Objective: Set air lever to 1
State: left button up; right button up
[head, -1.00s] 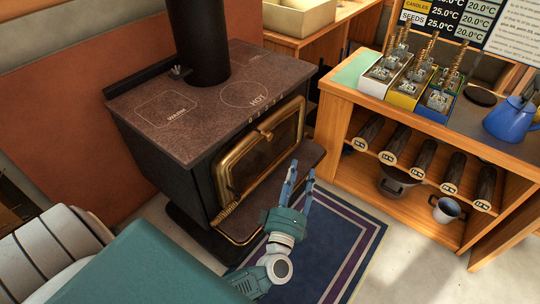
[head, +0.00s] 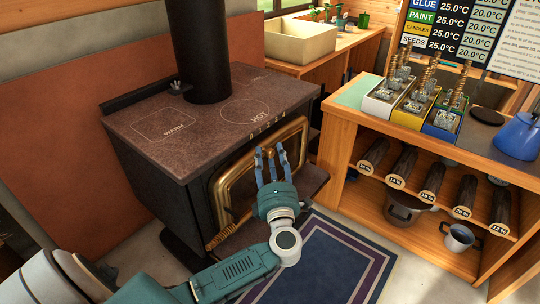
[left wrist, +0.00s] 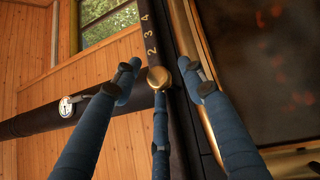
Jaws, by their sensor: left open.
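The air lever's round brass knob (left wrist: 158,78) shows in the left wrist view, beside a dark scale strip with the digits 2, 3 and 4. The knob lies where lower digits would be, so its exact setting cannot be read. My left gripper (left wrist: 163,75) is open, its blue fingers spread around the knob; contact cannot be told. In the head view the left gripper (head: 270,155) is in front of the stove door, just below the scale 0 to 4 (head: 268,131) on the stove top's front edge. The knob is hidden there. My right gripper is not in view.
The black stove (head: 160,190) has a brass-framed glass door (head: 222,190) close to my fingers and a flue pipe (head: 200,50) above. A wooden shelf unit (head: 345,150) with logs stands right. A blue rug (head: 330,260) lies on the floor.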

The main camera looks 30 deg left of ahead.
pick_arm(q)
jog(key=shift+x, duration=0.85)
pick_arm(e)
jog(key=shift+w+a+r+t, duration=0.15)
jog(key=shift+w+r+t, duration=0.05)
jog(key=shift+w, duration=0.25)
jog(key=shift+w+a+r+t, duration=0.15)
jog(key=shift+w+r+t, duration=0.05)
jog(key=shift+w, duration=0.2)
pick_arm(q)
jog(key=shift+c, duration=0.5)
grip_shut()
jog(key=shift+w, duration=0.15)
jog(key=w, duration=0.3)
jog(key=shift+w+d, duration=0.25)
jog(key=shift+w, duration=0.05)
jog(key=shift+o, duration=0.5)
grip_release()
jog(key=shift+f, duration=0.1)
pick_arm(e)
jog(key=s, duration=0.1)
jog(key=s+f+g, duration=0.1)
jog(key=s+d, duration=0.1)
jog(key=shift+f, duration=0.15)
pick_arm(q)
jog(key=v, duration=1.2)
